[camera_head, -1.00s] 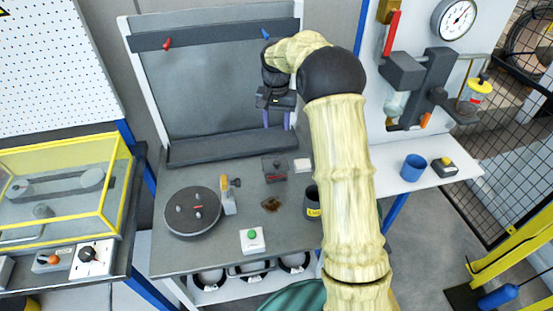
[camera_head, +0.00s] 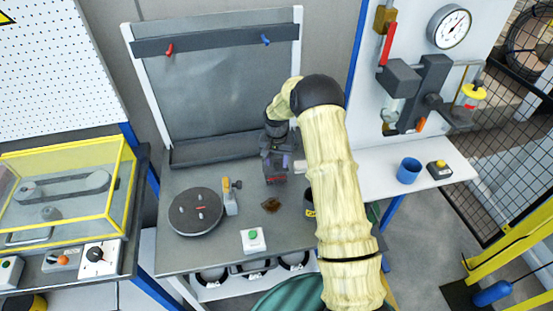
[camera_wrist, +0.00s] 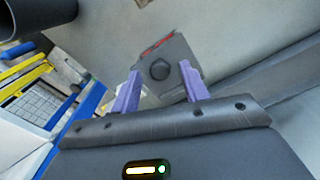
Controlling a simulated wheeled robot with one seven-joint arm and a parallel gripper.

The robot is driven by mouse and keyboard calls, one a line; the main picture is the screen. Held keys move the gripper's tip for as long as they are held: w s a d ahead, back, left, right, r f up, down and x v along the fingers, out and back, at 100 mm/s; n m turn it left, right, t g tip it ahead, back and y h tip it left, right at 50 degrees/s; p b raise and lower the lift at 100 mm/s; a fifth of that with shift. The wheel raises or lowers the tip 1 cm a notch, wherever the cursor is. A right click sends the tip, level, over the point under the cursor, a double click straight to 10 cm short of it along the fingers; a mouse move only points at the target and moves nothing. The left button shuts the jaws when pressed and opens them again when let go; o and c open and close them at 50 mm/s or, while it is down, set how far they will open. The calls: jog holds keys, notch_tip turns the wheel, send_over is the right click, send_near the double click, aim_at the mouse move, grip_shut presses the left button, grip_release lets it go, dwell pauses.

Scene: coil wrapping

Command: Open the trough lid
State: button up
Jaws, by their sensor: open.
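A small dark grey box with a red mark, apparently the trough with its lid (camera_head: 276,179), sits on the grey bench. In the wrist view its grey top carries a dark round knob (camera_wrist: 160,70) and a red stripe. The lid looks closed. My gripper (camera_head: 276,166) is right over the box and hides much of it in the head view. In the wrist view my gripper's purple fingers (camera_wrist: 160,78) are open, one on each side of the knob. I cannot tell whether they touch the lid.
A round dark turntable (camera_head: 196,212), a tool with an orange handle (camera_head: 230,198) and a green button box (camera_head: 254,240) stand on the bench (camera_head: 180,258). A brown stain (camera_head: 271,205) lies near the box. A dark upright panel (camera_head: 215,95) rises behind.

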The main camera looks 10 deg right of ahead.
jog(key=shift+f, duration=0.35)
grip_shut()
